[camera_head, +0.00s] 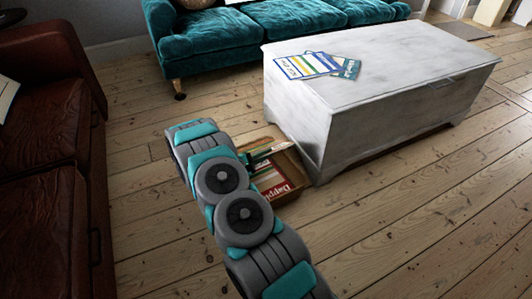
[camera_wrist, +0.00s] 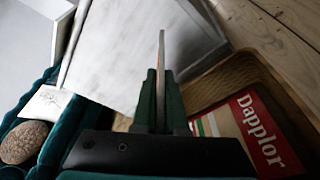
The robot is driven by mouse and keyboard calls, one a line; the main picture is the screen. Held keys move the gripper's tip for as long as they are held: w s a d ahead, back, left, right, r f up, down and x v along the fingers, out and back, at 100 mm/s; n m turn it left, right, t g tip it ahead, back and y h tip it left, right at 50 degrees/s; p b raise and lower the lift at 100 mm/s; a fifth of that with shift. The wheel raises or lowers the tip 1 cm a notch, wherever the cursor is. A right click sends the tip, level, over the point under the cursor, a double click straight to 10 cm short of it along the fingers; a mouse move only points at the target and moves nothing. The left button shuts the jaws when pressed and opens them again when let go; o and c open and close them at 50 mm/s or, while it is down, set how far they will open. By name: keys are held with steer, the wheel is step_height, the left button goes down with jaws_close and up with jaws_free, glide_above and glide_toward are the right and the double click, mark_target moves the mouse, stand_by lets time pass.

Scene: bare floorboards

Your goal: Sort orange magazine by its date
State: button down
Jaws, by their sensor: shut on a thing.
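My gripper (camera_wrist: 162,80) is shut on a thin flat thing (camera_wrist: 161,48), seen edge-on in the wrist view with a faint orange tint. It looks like a magazine held upright; its cover and date are hidden. In the head view my gripper (camera_head: 258,154) is over a shallow wooden tray (camera_head: 293,160) on the floor. The tray (camera_wrist: 222,75) also shows on the right in the wrist view. A red magazine lettered "Dapplor" (camera_wrist: 262,130) lies in it, and it shows in the head view (camera_head: 282,191).
A white chest (camera_head: 410,75) stands right beside the tray. A striped magazine (camera_head: 306,66) and a teal one (camera_head: 348,66) overlap on its top. A teal sofa (camera_head: 240,38) is behind, a brown leather sofa (camera_head: 50,150) at left. Floorboards (camera_head: 430,225) at front right are clear.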

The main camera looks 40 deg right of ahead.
step_height(320, 180, down, 9)
steer(key=b, duration=0.3)
steer(key=shift+f, duration=0.2)
steer(key=c, duration=0.9)
jaws_free()
steer(key=shift+s+a+r+p, duration=0.2)
steer(key=shift+s+r+p, duration=0.2)
steer(key=shift+s+r, duration=0.65)
steer(key=shift+s+a+r+p, duration=0.2)
steer(key=shift+s+r+p, duration=0.4)
steer(key=shift+s, duration=0.75)
steer(key=shift+s+a+r+p, duration=0.2)
steer(key=shift+s+r+p, duration=0.05)
steer(key=shift+s+r, duration=0.85)
